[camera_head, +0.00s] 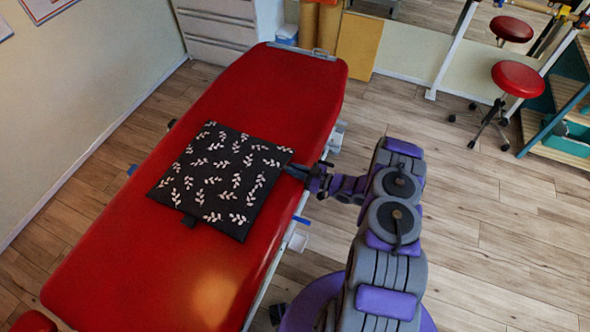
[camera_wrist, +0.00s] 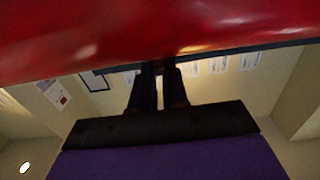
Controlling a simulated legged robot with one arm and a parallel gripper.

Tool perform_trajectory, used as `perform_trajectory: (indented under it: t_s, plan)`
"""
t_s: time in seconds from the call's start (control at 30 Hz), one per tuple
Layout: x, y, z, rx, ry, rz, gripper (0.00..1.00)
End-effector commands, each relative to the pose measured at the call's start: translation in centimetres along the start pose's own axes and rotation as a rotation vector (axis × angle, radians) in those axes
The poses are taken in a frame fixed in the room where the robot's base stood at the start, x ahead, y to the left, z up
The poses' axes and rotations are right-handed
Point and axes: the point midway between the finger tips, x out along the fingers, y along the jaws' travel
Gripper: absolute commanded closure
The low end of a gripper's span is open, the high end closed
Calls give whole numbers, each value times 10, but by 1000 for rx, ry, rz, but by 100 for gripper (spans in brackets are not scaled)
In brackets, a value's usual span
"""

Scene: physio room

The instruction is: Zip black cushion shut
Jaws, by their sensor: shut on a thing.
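The black cushion (camera_head: 222,176) with white leaf sprigs lies flat on the red treatment table. A small dark tab (camera_head: 189,221) sticks out from its near edge. My gripper (camera_head: 291,169) reaches in from the right and is shut at the cushion's right corner. In the wrist view my gripper's two dark fingers (camera_wrist: 163,72) are close together, with their tips against a dark edge under the red surface. What lies between the tips is too dark to make out. I cannot see the zip or tell how far it is closed.
The red treatment table (camera_head: 170,265) is bare around the cushion. Its right side has metal and white fittings (camera_head: 298,240). Two red stools (camera_head: 518,78) appear at the upper right, one perhaps a reflection. Wooden floor (camera_head: 480,240) is clear to the right.

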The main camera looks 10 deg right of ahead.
Motion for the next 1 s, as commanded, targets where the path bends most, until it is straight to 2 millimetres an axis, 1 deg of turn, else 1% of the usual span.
perform_trajectory:
  t_s: [0.3, 0.57, 0.6, 0.8, 0.87, 1.0]
  plan:
    - [-1, 15, 0, 1, -2, 1, 100]
    - [0, 16, 1, 2, -1, 1, 100]
    - [0, 16, 1, 2, -1, 2, 84]
    - [0, 16, 1, 1, -1, 1, 65]
    - [0, 16, 0, 1, -1, 1, 60]
    - [0, 16, 0, 0, 0, 0, 60]
